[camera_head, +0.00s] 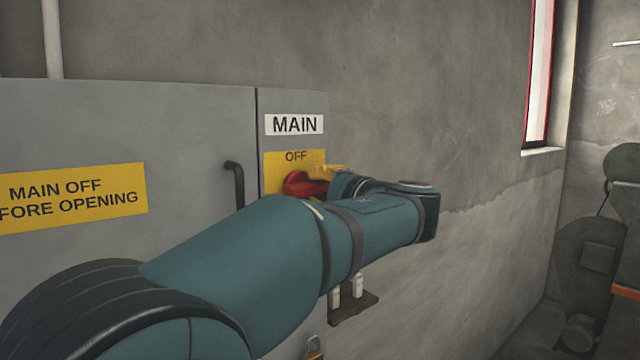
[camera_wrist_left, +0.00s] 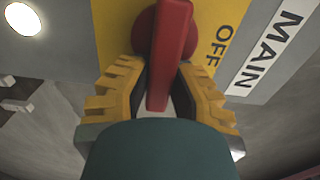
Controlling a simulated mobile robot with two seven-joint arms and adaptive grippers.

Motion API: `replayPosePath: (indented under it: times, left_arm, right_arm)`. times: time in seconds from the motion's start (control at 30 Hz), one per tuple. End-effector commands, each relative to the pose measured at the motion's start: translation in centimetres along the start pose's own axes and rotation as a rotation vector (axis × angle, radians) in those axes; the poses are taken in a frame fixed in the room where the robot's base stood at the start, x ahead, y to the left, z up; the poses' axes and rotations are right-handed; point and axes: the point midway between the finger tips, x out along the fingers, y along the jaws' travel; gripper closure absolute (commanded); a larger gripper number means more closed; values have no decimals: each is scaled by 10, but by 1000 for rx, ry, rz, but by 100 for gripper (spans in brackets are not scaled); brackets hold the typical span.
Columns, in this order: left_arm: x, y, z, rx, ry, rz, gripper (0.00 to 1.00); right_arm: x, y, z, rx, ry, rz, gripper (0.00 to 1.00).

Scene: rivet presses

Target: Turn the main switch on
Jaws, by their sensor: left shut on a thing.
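The main switch (camera_head: 298,184) is a red rotary handle on a yellow plate marked OFF, below a white MAIN label on the grey cabinet. In the left wrist view the red handle (camera_wrist_left: 172,50) lies between the two yellow fingers of my left gripper (camera_wrist_left: 157,90), which is shut on it. In the head view my left gripper (camera_head: 322,174) is at the switch, mostly hidden behind my own teal arm. The arm also hides the lower part of the yellow plate. My right gripper is in neither view.
The cabinet door has a black handle (camera_head: 236,184) just left of the switch and a yellow warning sign (camera_head: 72,197). A small shelf (camera_head: 352,304) with small pale items is on the wall below my arm. Dark machinery (camera_head: 592,255) stands at the right.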

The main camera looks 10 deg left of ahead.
Motion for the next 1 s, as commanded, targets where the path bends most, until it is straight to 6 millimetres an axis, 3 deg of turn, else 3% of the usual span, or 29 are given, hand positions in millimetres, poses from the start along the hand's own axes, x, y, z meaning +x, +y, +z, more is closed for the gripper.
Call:
replayPosePath:
  times: [0.53, 0.57, 0.6, 0.63, 1.0]
  left_arm:
    - [1, -1, 1, 21, -2, -3, 100]
    - [1, -1, 1, 21, -2, -2, 66]
    - [1, -1, 1, 21, -2, -2, 52]
    - [1, 0, 1, 21, -2, -2, 47]
    - [-4, 0, 0, 21, 1, -1, 47]
  right_arm:
    - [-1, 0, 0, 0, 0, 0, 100]
    - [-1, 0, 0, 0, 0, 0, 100]
    - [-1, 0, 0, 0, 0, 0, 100]
    - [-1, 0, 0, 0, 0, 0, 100]
    - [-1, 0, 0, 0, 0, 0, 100]
